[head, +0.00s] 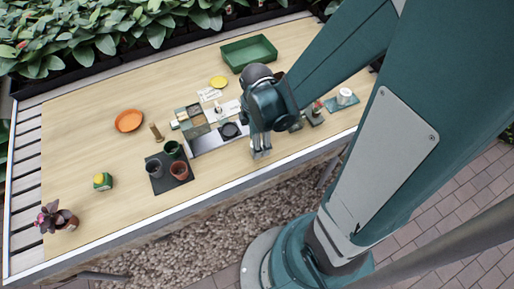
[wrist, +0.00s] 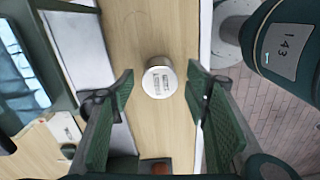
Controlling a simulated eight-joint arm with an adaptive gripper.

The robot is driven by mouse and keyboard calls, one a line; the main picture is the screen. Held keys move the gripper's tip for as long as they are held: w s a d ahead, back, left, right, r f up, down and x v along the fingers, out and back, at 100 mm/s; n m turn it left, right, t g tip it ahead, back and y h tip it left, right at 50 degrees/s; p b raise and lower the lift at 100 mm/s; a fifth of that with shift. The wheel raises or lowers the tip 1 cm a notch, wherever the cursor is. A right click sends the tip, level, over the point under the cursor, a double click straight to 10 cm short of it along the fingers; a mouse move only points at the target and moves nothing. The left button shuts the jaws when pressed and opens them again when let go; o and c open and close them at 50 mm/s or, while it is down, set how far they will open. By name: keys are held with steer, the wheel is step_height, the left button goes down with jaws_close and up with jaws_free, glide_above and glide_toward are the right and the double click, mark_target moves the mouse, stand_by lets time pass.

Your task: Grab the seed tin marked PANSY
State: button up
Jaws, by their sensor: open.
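A round tin with a pale top (wrist: 160,78) stands on the wooden tabletop in the wrist view. A small label with dark marks is on its top, too small to read, so I cannot tell whether it says PANSY. My gripper (wrist: 160,70) is open, with its two green fingers on either side of the tin and a gap on both sides. In the head view my gripper (head: 261,152) is low near the table's front edge, and I cannot make out the tin there. Another white-topped tin (head: 345,96) stands on a teal tray to the right.
A dark tray (head: 157,185) with several pots lies to the left. A green bin (head: 249,53) stands at the back. The front-left tabletop is mostly clear.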

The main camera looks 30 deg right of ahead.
steer(key=shift+f+b, duration=0.55)
steer(key=shift+f, duration=1.15)
steer(key=c, duration=1)
